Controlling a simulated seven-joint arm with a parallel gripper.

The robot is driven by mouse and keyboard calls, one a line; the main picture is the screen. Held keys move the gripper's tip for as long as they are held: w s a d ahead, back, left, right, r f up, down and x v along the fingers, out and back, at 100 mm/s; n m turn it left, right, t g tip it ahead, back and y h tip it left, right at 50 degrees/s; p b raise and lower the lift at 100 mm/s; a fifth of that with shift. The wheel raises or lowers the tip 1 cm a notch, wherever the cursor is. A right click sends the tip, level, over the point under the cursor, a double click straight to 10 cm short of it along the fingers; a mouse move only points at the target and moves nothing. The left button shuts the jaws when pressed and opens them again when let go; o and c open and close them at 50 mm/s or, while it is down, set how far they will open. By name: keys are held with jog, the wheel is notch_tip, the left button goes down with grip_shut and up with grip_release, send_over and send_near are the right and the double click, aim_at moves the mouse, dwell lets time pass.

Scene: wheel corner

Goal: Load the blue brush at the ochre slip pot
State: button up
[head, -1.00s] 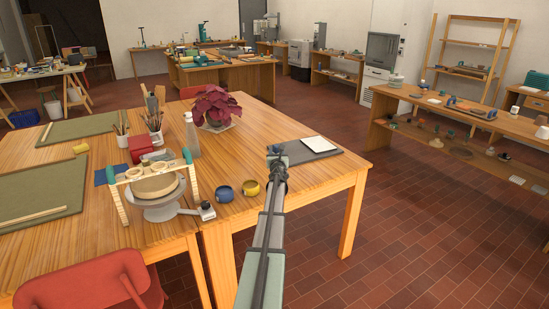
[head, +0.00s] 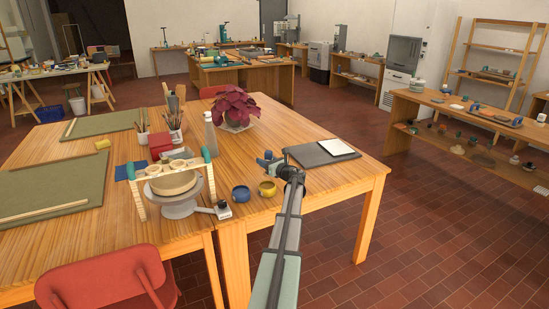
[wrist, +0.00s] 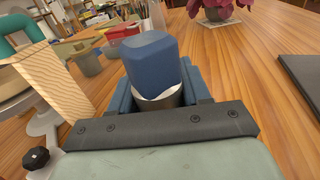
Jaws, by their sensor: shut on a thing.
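My gripper (head: 267,160) is shut on the blue brush, above the table. In the wrist view the blue brush (wrist: 152,58) shows as a thick blue block with a pale metal band, between the jaws. Its lower end is hidden. The ochre slip pot (head: 267,188) is a small yellow round pot on the table near the front edge, just below my gripper in the head picture. A similar blue pot (head: 241,193) stands to its left. The brush looks apart from both pots, though its tip cannot be seen.
A pottery wheel (head: 180,209) with a ring-shaped clay piece and a wooden frame with teal ends (head: 140,198) stands left of the pots. Bare wood lies around the pots.

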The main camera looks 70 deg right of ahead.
jog(key=shift+n+y, duration=0.3)
jog(key=shift+y, duration=0.1)
jog(key=shift+w+a+f, duration=0.1)
jog(key=shift+a+f, duration=0.05)
jog(key=shift+f, duration=0.85)
jog(key=shift+w+a+f, duration=0.1)
jog(key=shift+a+f, duration=0.05)
jog(key=shift+f, duration=0.85)
jog(key=shift+w+a+f, duration=0.1)
jog(key=shift+a+f, duration=0.05)
jog(key=shift+f, duration=0.85)
jog(key=shift+f, duration=0.5)
jog(key=shift+r, duration=0.1)
notch_tip(320, 180, up, 7)
dwell(0.5)
jog(key=shift+a, duration=0.1)
